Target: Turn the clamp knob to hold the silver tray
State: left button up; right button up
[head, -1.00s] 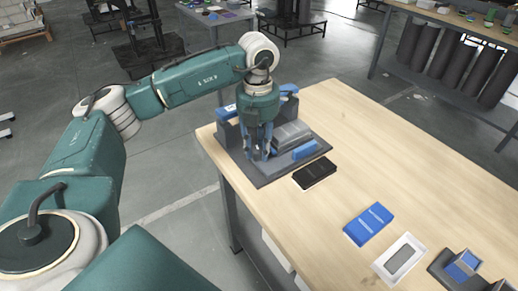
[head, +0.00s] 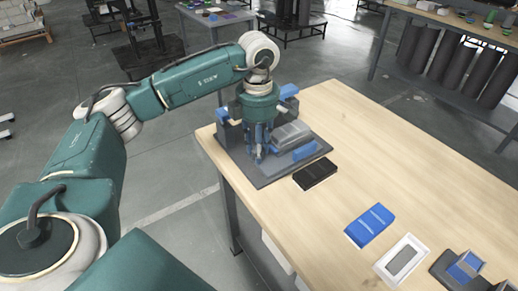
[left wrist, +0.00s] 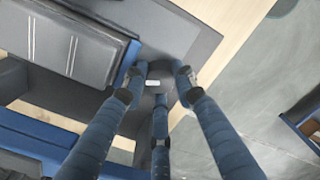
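The silver tray (head: 290,134) sits in a dark grey fixture (head: 268,176) with blue parts at the table's left corner. It also shows in the left wrist view (left wrist: 65,45), at the upper left. My left gripper (head: 258,155) points down at the near side of the tray. In the left wrist view its three blue fingers (left wrist: 158,82) stand apart around a small dark part with a white mark (left wrist: 152,83), which looks like the clamp knob. I cannot tell whether the fingertips touch it. My right gripper is not in view.
A black case (head: 315,173) lies just in front of the fixture. A blue box (head: 370,225), a white tray with a grey inset (head: 402,260) and a grey-and-blue holder (head: 462,268) are nearer the front right. The middle of the wooden table (head: 345,130) is clear.

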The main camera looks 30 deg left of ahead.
pick_arm(q)
jog(key=shift+o, duration=1.4)
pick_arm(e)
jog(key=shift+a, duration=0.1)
pick_arm(q)
notch_tip(320, 180, up, 2)
jog(key=shift+r+p, duration=0.1)
jog(key=shift+p, duration=0.8)
jog(key=shift+r+p, duration=0.3)
jog(key=shift+r, duration=0.1)
notch_tip(320, 180, up, 3)
jog(key=shift+p, duration=1.05)
jog(key=shift+r+p, duration=0.35)
jog(key=shift+r, duration=0.2)
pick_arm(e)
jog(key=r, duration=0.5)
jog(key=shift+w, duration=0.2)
pick_arm(q)
jog(key=shift+d, duration=0.15)
